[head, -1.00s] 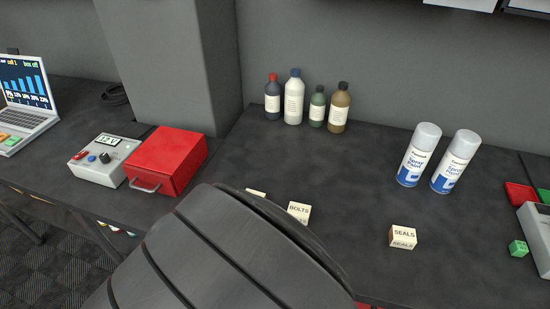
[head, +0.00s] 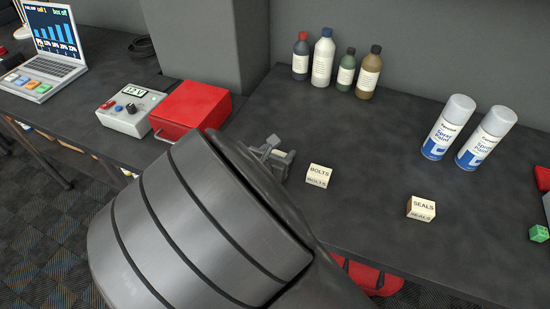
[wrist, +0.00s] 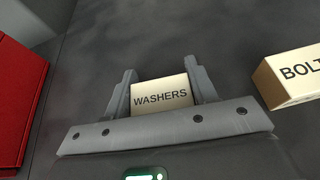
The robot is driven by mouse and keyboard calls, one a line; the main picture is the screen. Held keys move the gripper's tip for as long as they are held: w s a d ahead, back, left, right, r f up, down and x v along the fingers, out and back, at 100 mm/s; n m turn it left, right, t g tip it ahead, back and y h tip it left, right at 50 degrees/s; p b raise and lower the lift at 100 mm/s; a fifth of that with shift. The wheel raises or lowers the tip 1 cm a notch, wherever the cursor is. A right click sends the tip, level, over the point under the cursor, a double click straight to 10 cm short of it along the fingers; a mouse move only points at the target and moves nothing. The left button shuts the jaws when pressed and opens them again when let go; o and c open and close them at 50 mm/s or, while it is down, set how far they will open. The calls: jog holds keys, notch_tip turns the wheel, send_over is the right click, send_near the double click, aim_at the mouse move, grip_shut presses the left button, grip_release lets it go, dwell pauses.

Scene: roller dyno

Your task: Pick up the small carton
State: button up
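Three small cream cartons are in view. The one marked WASHERS (wrist: 161,97) lies between the two fingers of my gripper (wrist: 160,88) in the wrist view. The fingers stand close along its left and right sides; I cannot tell whether they press on it. In the head view my gripper (head: 272,151) is low over the table behind my arm, and the WASHERS carton is hidden there. The BOLTS carton (head: 318,176) stands just right of my gripper and also shows in the wrist view (wrist: 290,76). The SEALS carton (head: 421,209) stands farther right.
A red box (head: 192,110) stands left of my gripper, beside a grey meter (head: 131,112) and a laptop (head: 55,55). Several bottles (head: 322,62) stand at the back. Two spray cans (head: 448,128) stand at the right. The dark table (head: 350,135) is clear between them.

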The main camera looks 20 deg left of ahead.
jog(key=c, duration=0.5)
jog(key=shift+r, duration=0.15)
